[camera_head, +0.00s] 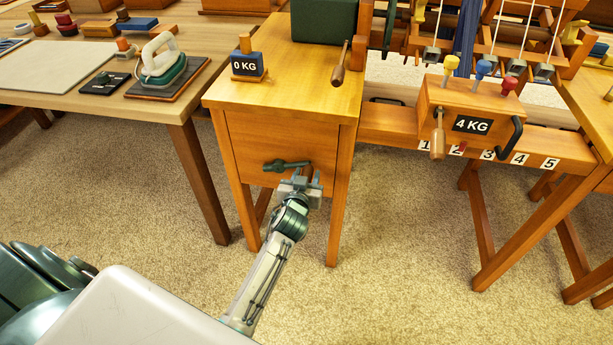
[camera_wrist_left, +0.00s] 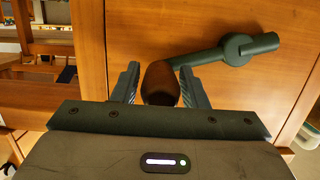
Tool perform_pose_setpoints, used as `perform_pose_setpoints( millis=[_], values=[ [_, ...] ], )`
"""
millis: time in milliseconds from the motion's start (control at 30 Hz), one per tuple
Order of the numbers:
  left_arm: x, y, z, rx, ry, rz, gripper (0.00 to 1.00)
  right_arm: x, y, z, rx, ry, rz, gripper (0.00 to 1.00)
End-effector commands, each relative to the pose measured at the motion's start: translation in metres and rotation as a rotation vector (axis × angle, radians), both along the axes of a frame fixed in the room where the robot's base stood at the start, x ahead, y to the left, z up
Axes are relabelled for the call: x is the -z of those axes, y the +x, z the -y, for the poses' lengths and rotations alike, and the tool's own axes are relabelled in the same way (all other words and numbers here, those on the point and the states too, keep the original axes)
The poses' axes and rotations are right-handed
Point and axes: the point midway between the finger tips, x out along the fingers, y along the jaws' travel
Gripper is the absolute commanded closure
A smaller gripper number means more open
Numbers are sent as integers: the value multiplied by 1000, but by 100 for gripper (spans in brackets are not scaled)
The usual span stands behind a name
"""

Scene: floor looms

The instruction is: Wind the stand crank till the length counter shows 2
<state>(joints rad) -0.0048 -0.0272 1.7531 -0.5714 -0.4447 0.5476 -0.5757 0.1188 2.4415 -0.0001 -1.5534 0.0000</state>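The stand (camera_head: 300,92) is a wooden cabinet on legs in the middle of the head view. Its crank (camera_head: 287,165) is on the front panel, with a dark green arm lying nearly level and a brown handle at its right end. In the left wrist view, the crank arm (camera_wrist_left: 225,52) runs from its hub at upper right to the brown handle (camera_wrist_left: 160,83). My left gripper (camera_head: 304,178) has its fingers on both sides of this handle, close against it. I cannot make out a display that is clearly the length counter.
To the right, a box marked 4 KG (camera_head: 470,112) sits above a beam numbered 1 to 5 (camera_head: 500,155). A table with an iron (camera_head: 162,62) stands left. Carpet in front is clear.

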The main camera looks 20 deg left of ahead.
Motion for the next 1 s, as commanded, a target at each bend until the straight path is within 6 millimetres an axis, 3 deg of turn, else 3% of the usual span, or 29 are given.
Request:
perform_pose_setpoints(
  millis=[33, 100, 467, 1000],
  values=[
    [0, 0, 0, 0, 0, 1, 50, 0, 0, 0, 0, 0, 0, 100],
    [-1, 0, 0, 0, 0, 2, 37, 0, 0, 0, 0, 0, 0, 100],
    [-4, -5, 1, 1, 0, 3, 37, -2, 0, 0, 0, 0, 0, 100],
    [-15, -56, 14, 1, 1, 4, 37, -17, 0, 0, 0, 0, 0, 100]
  ],
)
